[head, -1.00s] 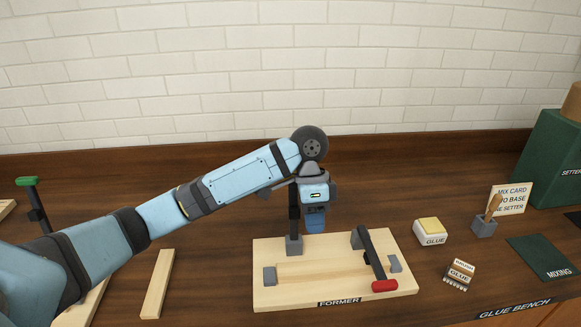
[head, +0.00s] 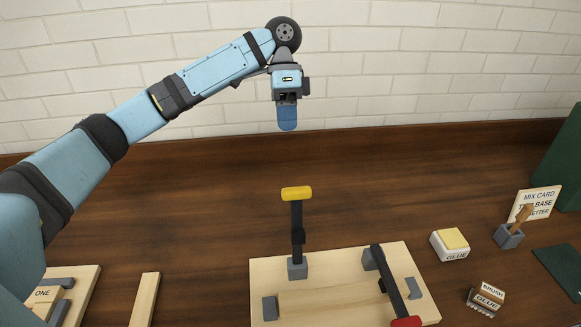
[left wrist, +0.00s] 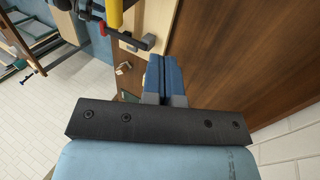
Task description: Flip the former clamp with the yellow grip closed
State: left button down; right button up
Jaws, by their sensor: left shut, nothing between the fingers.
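The former (head: 345,273) is a pale wooden board on the bench, with grey blocks and a flat strip of wood on it. The clamp with the yellow grip (head: 297,194) stands upright on its grey base, its black arm (head: 297,218) pointing up. The other clamp, with the red grip (head: 406,322), lies lowered across the right of the board. My left gripper (head: 287,122) is shut and empty, in the air above the yellow grip and apart from it. In the left wrist view its blue fingers (left wrist: 164,78) are together, and the yellow grip (left wrist: 113,12) shows beyond them.
Right of the former stand a glue block (head: 450,244), a glue brush box (head: 486,299), a grey holder (head: 508,237) and a card sign (head: 535,205). A loose wooden strip (head: 145,300) and another board (head: 85,290) lie left. The bench behind the former is clear.

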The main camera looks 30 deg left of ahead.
pick_arm(q)
jog(key=s+d+f+p, duration=0.1)
jog(key=s+d+f, duration=0.4)
jog(key=s+f, duration=0.2)
jog(key=shift+d+f, duration=0.2)
jog(key=shift+f, duration=0.35)
pick_arm(e)
jog(key=shift+s+d+r, duration=0.2)
jog(key=shift+s+r, duration=0.1)
jog(key=shift+r, duration=0.2)
jog(key=shift+d, duration=0.1)
